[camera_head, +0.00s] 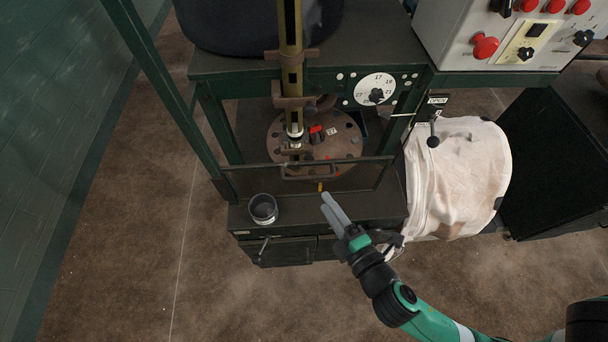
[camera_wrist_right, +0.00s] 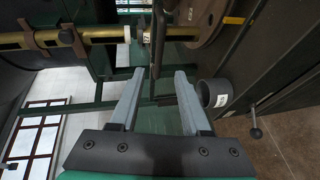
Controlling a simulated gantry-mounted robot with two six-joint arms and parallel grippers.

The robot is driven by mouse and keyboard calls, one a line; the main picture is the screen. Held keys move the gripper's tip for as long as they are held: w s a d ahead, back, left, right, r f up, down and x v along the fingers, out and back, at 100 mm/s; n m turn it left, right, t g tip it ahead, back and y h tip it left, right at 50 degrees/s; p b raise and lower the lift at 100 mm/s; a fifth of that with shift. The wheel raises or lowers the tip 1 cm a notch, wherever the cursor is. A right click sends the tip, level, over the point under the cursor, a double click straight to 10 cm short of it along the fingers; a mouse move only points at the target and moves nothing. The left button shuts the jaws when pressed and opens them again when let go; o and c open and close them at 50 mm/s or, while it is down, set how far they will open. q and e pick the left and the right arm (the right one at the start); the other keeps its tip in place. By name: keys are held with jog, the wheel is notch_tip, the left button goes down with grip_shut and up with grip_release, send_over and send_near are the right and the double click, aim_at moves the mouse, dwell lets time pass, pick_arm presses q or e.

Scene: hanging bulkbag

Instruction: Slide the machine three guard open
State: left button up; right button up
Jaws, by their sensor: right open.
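The machine three guard (camera_head: 250,167) is a thin dark frame across the front of the green machine, before a round brown plate (camera_head: 343,143). In the right wrist view the two grey fingers of the right gripper (camera_wrist_right: 160,74) are spread with nothing held. Dark bars (camera_wrist_right: 153,55) show beyond and between the fingertips; I cannot tell which is the handle. My left gripper is out of view.
A grey cup (camera_head: 263,209) stands on the machine's front ledge, left of my right gripper. A dial (camera_head: 375,90) and a black-knobbed lever (camera_head: 433,141) are at the upper right. A whitish bag (camera_head: 458,180) bulges at the right. A control box (camera_head: 500,35) is above it.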

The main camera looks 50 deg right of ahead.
aim_at(310, 179)
jog(key=x, duration=1)
jog(key=shift+w+d, duration=0.1)
jog(key=shift+w, duration=0.15)
grip_shut()
jog(key=shift+r, duration=0.1)
dwell(0.8)
